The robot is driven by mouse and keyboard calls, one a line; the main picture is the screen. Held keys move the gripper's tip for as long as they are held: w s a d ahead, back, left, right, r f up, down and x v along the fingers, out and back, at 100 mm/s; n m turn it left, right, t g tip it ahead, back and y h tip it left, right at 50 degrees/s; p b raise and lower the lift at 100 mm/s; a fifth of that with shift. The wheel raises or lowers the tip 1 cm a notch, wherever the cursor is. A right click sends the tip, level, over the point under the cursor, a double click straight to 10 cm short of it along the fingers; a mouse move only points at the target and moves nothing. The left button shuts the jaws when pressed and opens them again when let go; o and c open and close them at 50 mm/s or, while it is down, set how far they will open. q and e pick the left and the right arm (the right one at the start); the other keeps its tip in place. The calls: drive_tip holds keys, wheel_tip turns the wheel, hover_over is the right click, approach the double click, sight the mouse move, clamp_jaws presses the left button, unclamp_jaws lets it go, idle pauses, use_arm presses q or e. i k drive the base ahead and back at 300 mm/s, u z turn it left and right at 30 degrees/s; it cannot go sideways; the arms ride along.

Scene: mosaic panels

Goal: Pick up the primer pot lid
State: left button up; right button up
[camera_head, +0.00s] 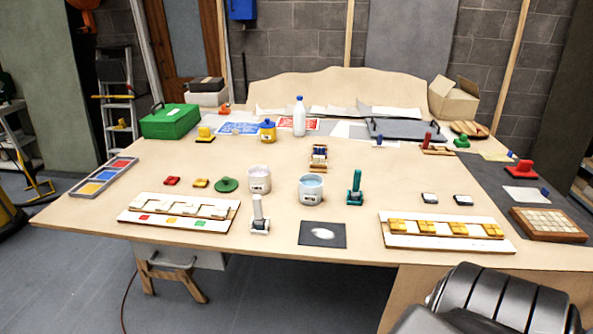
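A round dark green lid with a small knob (226,184) lies flat on the table, just left of an open whitish pot (259,186). I cannot tell from its looks which pot it belongs to. A second open pot (311,197) with light blue contents stands to the right. Both pots carry a small dark-marked label on the front. Neither of my grippers is in view. A black ribbed part at the bottom right edge seems to be my arm, and no fingers show on it.
A white panel (127,215) with tiles lies front left, and another panel (392,241) with yellow blocks front right. Small red (172,181) and yellow (201,183) pieces lie left of the lid.

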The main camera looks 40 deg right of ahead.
sight(226, 184)
drive_tip(key=z, duration=1.1)
